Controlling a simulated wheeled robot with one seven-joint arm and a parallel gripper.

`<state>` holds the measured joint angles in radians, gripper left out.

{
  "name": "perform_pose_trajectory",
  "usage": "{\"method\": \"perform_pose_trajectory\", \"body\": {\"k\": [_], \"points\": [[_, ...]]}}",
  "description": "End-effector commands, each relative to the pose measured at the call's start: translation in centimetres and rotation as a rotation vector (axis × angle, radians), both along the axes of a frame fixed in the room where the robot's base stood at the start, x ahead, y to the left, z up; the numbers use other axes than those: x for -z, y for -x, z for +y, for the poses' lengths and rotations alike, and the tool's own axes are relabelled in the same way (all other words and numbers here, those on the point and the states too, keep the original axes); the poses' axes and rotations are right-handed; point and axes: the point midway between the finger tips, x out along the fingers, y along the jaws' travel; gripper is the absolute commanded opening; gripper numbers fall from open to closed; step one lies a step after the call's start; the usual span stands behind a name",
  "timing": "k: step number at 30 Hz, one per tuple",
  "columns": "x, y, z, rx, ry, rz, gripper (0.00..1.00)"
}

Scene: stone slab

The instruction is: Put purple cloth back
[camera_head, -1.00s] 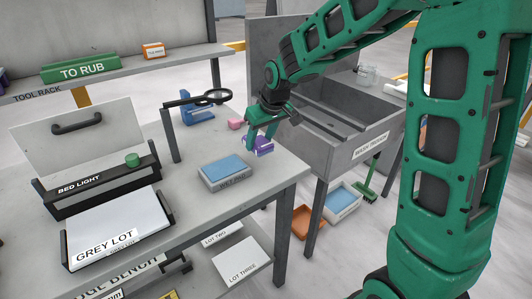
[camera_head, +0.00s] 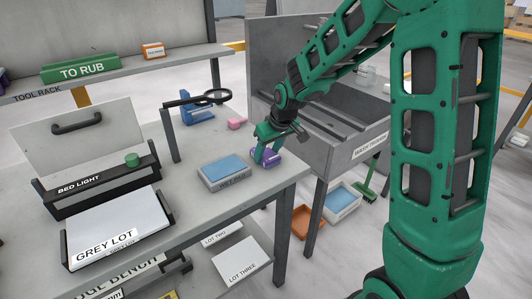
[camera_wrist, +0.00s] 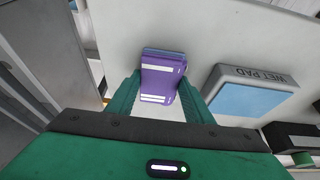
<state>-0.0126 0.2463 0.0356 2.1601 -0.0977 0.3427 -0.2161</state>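The purple cloth (camera_head: 267,157) is a small folded block at the right end of the grey bench, near its front edge. In the wrist view the purple cloth (camera_wrist: 163,78) shows pale label strips and a blue-grey far edge. My gripper (camera_head: 263,157) points down over it. In the wrist view my gripper (camera_wrist: 158,100) has one finger against each side of the cloth. I cannot tell whether the cloth touches the bench top.
The wet pad (camera_head: 224,172), a grey tray with a blue top, lies left of the cloth. A pink piece (camera_head: 236,123) and a blue stand with a magnifier (camera_head: 198,112) are behind. The wash trough (camera_head: 340,135) stands right. Bed light and grey lot (camera_head: 115,228) fill the left.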

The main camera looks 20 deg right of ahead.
Motion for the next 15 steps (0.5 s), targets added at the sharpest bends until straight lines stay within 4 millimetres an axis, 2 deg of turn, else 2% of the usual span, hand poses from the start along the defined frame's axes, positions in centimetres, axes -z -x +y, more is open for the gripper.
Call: {"method": "perform_pose_trajectory", "body": {"k": [1,2,11,15], "points": [[0.01,0.01,0.01,0.0,0.0,0.0,0.58],[0.0,0.01,0.01,0.0,0.0,0.0,0.65],[-0.08,0.0,0.03,0.0,0.0,0.0,0.65],[-0.93,0.24,-0.05,-0.001,0.0,-0.001,0.65]]}}
